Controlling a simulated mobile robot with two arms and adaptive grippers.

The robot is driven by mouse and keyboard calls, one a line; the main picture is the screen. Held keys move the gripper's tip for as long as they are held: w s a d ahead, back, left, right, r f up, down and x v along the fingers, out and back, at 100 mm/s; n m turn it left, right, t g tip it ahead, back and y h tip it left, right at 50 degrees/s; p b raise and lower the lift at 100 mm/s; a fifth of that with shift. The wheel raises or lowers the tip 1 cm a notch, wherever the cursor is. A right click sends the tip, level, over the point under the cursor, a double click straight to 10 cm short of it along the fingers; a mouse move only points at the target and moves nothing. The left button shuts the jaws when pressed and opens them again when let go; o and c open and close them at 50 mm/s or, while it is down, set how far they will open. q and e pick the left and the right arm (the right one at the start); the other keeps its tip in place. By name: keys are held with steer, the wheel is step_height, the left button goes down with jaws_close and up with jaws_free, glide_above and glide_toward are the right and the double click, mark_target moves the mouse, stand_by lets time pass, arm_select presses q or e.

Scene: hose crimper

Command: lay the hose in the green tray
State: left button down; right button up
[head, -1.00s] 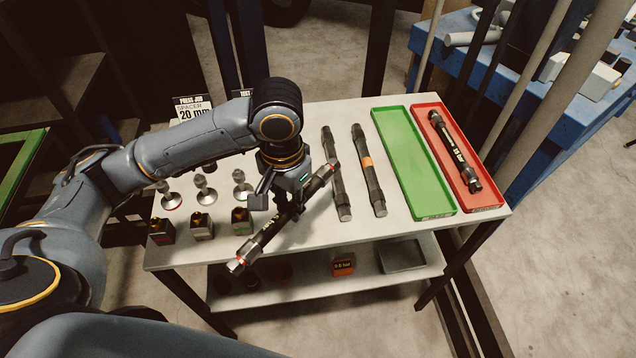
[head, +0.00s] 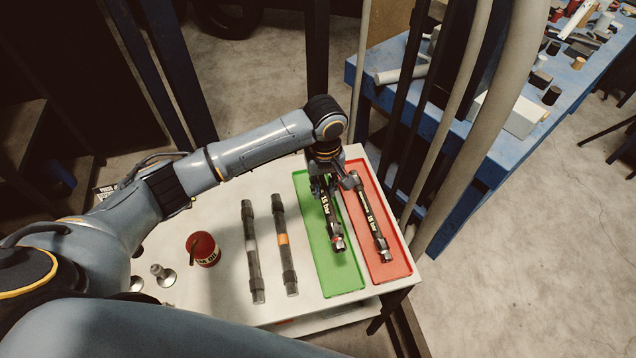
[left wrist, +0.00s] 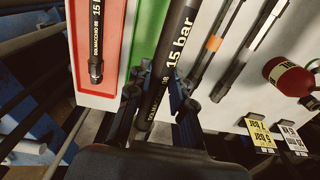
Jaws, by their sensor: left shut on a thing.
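The hose (head: 333,222) is black with white "15 bar" lettering and a metal end with a red band. My left gripper (head: 328,182) is shut on it and holds it lengthwise over the green tray (head: 343,283). In the left wrist view the hose (left wrist: 172,65) runs between the fingers (left wrist: 158,95), over the green tray (left wrist: 148,30). I cannot tell whether the hose touches the tray floor. My right gripper is not in view.
The red tray (head: 391,268) beside it holds another black "15 bar" hose (head: 371,217). Two more hoses (head: 253,250) (head: 285,245) lie on the white table to the left. A red can (head: 203,249) stands further left. Upright poles and a blue bench (head: 470,170) are beyond the right.

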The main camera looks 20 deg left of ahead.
arm_select(q)
steer(key=shift+w+d, duration=0.25)
steer(key=shift+w, duration=0.3)
steer(key=shift+s+a+f, duration=0.2)
steer(key=shift+s+f, duration=0.2)
steer(key=shift+f, duration=0.3)
steer(key=b, duration=0.4)
glide_above(325, 225)
step_height(325, 225, down, 6)
step_height(325, 225, down, 4)
steer(key=b, duration=0.4)
steer(key=shift+a, duration=0.1)
steer(key=shift+f, duration=0.25)
steer(key=shift+f+b, duration=0.5)
steer(key=shift+f, duration=1.15)
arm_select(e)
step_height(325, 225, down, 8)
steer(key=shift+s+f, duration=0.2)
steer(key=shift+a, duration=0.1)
